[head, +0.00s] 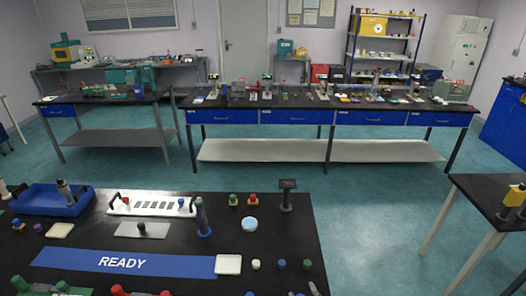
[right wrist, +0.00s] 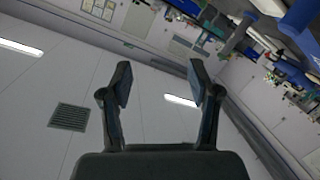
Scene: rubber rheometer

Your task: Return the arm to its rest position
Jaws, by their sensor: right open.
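My right gripper (right wrist: 160,82) fills the middle of the right wrist view. Its two dark fingers stand well apart with nothing between them. I do not see my left gripper in either view.
The near black table (head: 300,235) holds a blue READY strip (head: 75,258), a blue tray (head: 40,207), a white slotted rack (head: 118,208), a blue-grey cylinder (head: 202,218), a white square dish (head: 228,265) and several small knobbed pieces. Open floor (head: 370,215) lies to the right.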

